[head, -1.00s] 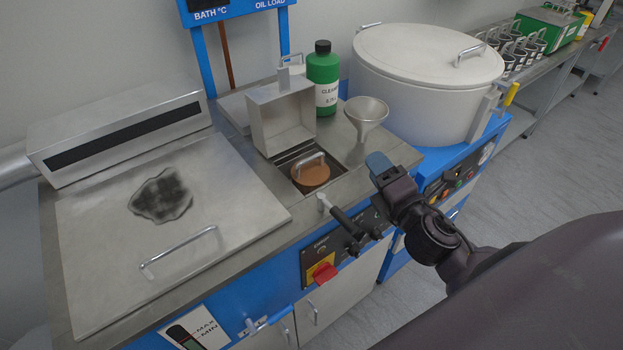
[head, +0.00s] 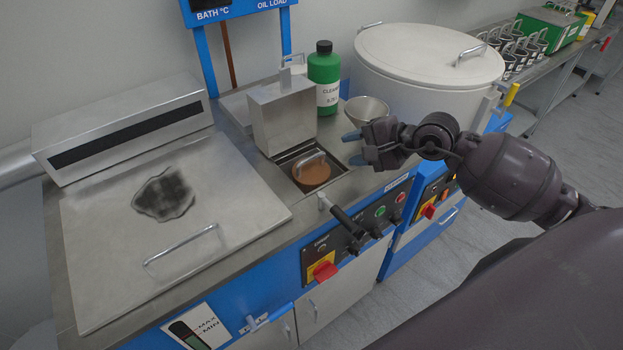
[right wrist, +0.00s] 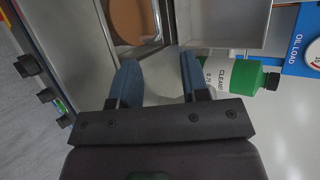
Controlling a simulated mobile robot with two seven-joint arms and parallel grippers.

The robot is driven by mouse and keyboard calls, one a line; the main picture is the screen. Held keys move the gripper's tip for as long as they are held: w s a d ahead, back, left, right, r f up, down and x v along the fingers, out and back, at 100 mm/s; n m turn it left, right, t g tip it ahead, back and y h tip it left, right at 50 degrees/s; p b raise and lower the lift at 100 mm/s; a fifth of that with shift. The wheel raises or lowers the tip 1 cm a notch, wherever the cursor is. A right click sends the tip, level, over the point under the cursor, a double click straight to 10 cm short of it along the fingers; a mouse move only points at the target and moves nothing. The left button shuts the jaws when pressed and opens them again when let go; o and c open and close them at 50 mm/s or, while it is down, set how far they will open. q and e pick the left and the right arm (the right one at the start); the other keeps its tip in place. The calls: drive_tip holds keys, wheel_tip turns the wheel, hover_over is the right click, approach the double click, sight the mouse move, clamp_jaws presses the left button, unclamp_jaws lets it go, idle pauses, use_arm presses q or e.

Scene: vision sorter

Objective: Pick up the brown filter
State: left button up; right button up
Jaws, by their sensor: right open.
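The brown filter (head: 312,173) is a round brown disc with a metal loop handle (head: 308,158). It sits in an open square well in the steel worktop, and its edge also shows at the top of the right wrist view (right wrist: 131,20). My right gripper (head: 350,149) is open and empty, with blue fingertips. It is to the right of the filter, above the worktop and apart from the filter. In the right wrist view its two fingers (right wrist: 158,75) are spread, pointing toward the well. My left gripper is not in view.
A raised metal box lid (head: 283,118) stands behind the well. A metal funnel (head: 366,107) is partly behind my right gripper. A green cleaner bottle (head: 324,72) stands behind. A black lever (head: 346,219) sticks out in front. A large lidded drum (head: 420,80) is to the right.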

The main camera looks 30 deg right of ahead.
sight(318, 156)
drive_tip(key=shift+s+a+x, duration=0.1)
drive_tip(key=shift+x, duration=2.4)
drive_tip(key=shift+s+a+x, duration=0.15)
drive_tip(key=shift+x, duration=2.3)
drive_tip(key=shift+f, duration=0.1)
clamp_jaws()
